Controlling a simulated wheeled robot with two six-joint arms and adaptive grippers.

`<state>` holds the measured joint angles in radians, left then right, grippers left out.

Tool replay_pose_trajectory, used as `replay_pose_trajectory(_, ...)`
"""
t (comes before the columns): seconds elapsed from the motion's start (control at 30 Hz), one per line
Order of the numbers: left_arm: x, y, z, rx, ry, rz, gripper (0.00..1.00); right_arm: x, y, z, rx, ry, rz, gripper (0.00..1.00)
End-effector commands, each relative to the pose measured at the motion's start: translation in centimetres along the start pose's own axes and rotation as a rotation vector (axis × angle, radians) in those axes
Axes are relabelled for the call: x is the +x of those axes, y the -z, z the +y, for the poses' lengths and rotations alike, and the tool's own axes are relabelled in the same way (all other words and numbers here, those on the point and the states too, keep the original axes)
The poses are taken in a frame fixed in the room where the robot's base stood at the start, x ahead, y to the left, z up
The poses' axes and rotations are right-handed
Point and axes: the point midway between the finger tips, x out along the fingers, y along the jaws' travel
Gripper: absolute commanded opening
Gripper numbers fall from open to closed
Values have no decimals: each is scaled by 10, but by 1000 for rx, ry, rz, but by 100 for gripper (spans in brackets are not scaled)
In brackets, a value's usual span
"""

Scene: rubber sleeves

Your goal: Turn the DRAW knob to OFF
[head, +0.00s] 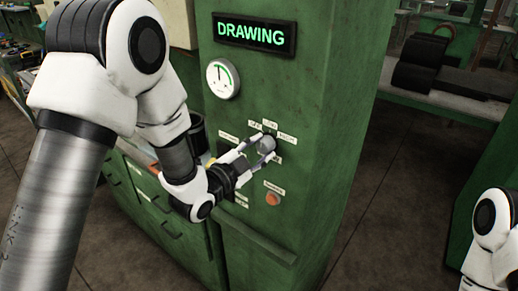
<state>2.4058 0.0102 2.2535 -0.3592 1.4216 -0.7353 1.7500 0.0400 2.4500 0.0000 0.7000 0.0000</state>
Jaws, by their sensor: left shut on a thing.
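The DRAW knob (266,144) is a grey round knob on the front of a green cabinet (313,140), with several small white labels around it. My left gripper (262,148) is shut on the knob, one finger on each side. The labels are too small to read surely, and the fingers hide part of the knob, so its setting cannot be told. A lit display (254,34) above reads DRAWING in green. Part of my right arm shows at the right edge, but its gripper is out of the picture.
A round gauge (223,78) sits above the knob, and an orange-red button (273,198) below it. A green ledge (258,240) juts out lower down. Open floor (370,215) lies right of the cabinet. A bench with black rolls (418,64) stands behind.

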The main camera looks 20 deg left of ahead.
Motion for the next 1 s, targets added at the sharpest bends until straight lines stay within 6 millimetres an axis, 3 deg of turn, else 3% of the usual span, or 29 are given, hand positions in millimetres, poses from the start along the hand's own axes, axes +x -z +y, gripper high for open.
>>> replay_pose_trajectory(0.37, 2, 2, -3, -127, 9, 11, 6, 10, 0, 0, 0, 0, 0, 0)
replay_pose_trajectory(1.0, 2, 3, -5, -637, 9, 16, 6, 33, 0, 0, 0, 0, 0, 0)
